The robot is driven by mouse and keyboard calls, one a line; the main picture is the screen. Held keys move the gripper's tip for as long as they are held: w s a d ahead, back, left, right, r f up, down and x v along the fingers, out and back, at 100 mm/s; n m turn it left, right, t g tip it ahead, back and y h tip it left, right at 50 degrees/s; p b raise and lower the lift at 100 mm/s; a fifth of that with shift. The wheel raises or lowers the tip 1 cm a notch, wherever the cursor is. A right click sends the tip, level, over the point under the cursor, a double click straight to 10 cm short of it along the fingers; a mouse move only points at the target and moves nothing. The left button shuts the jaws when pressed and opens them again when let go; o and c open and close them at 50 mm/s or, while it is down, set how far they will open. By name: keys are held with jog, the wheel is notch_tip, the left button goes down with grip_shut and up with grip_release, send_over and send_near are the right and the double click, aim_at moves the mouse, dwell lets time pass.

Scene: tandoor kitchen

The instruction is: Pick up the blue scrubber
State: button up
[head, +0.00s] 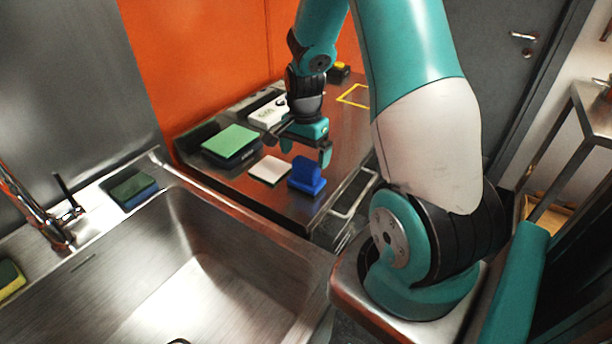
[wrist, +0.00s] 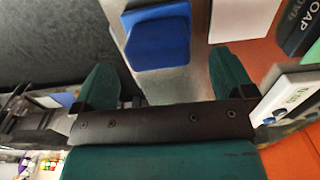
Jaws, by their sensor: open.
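The blue scrubber (head: 306,176) stands near the front edge of the steel counter in the head view, right of a white pad. It also shows in the wrist view (wrist: 158,42), at the top centre beyond my fingers. My gripper (head: 306,153) is above the counter, over and slightly behind the scrubber in the head view. In the wrist view my gripper (wrist: 165,82) has its two green fingers wide apart, with nothing between them. The scrubber is apart from the fingers.
A white pad (head: 269,170) lies close beside the scrubber. A green-topped dark block (head: 231,141) and a white box (head: 268,110) are farther back. A sink (head: 185,270) is at the front left, with a sponge (head: 133,190) on its ledge. Counter at right is clear.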

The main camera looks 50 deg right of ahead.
aim_at(306, 161)
notch_tip(306, 161, down, 5)
jog(key=shift+s+d+f+p, duration=0.1)
jog(key=shift+p, duration=0.5)
jog(key=shift+c, duration=0.5)
jog(key=c, duration=1)
jog(key=shift+o, duration=0.2)
notch_tip(306, 161, up, 20)
jog(key=b, duration=0.1)
jog(key=shift+b, duration=0.3)
